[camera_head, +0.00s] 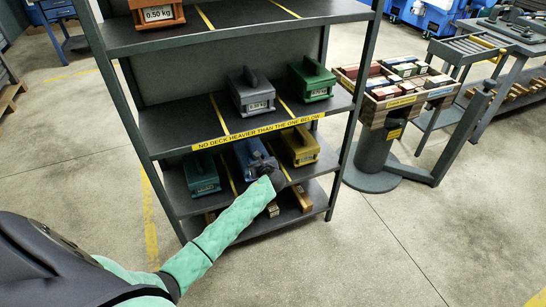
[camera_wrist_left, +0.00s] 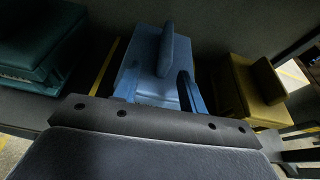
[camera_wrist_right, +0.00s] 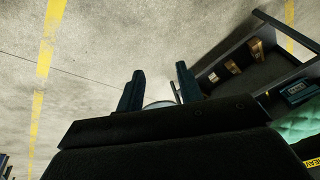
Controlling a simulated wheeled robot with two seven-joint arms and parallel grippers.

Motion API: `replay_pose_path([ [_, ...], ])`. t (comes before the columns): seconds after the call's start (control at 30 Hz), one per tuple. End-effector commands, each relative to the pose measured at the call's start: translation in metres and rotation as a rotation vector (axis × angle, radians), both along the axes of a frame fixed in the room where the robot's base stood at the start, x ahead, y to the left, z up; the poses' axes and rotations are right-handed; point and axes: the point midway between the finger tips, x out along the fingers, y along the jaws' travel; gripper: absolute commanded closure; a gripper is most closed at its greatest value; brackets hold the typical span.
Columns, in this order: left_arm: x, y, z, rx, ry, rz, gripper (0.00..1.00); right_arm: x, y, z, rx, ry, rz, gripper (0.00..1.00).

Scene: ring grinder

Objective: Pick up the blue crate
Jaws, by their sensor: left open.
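The blue crate (camera_head: 249,152) stands on a lower deck of the grey shelf rack (camera_head: 160,133), between a teal crate and a yellow crate. It has a raised upright handle, which shows in the left wrist view (camera_wrist_left: 166,48). My left gripper (camera_head: 268,169) is at the crate's front, partly covering it. In the left wrist view its fingers (camera_wrist_left: 158,82) are apart, one to each side in line with the handle; I cannot tell whether they touch it. My right gripper (camera_wrist_right: 160,82) is open and empty, facing the floor, with the rack to its right.
The teal crate (camera_head: 202,174) is close on the left, the yellow crate (camera_head: 300,146) on the right. A grey crate (camera_head: 252,92) and a green crate (camera_head: 311,80) stand on the deck above. A sorting bin stand (camera_head: 376,140) is right of the rack. Floor in front is clear.

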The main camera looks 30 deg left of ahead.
Motion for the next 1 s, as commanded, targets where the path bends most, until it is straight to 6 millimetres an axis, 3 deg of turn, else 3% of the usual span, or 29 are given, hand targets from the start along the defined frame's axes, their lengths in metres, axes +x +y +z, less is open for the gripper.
replay_pose_path([
  [0.2, 0.013, 0.017, 0.014, 0.071, 0.028, 0.000, 0.58, -0.002, -0.002, 0.007, -0.004, 0.008, -0.001, 0.64],
  [0.8, 0.051, 0.065, -0.004, 0.067, 0.026, -0.001, 0.58, -0.008, -0.016, 0.022, -0.035, 0.044, -0.013, 0.64],
  [1.0, 0.056, 0.071, -0.008, 0.066, 0.027, -0.002, 0.58, -0.008, -0.017, 0.022, -0.038, 0.048, -0.015, 0.64],
])
